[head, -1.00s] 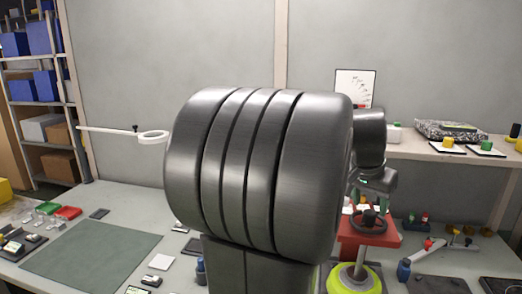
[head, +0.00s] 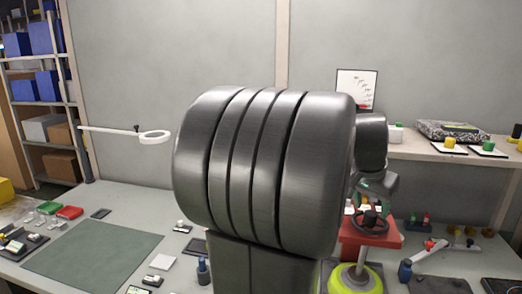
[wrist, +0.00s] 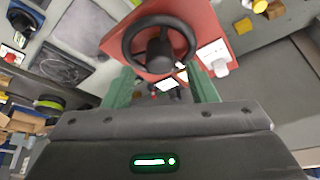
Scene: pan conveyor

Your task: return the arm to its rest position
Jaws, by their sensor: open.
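My gripper (wrist: 160,84) shows in the wrist view as two green fingers set wide apart, with nothing held between them. Beyond the fingertips is a red block (wrist: 115,45) with a black handwheel (wrist: 160,45). The gripper appears apart from the wheel. In the head view, my large dark arm link fills the middle and my wrist is behind it at the right, above the red block (head: 352,243) and the handwheel (head: 370,220). The fingers cannot be made out in the head view.
A yellow-green round fixture (head: 355,282) stands in front of the red block. A magnifier lamp (head: 155,137) sticks out at left. A dark green mat (head: 92,250) lies on the bench. A wall shelf (head: 440,155) with parts is at right.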

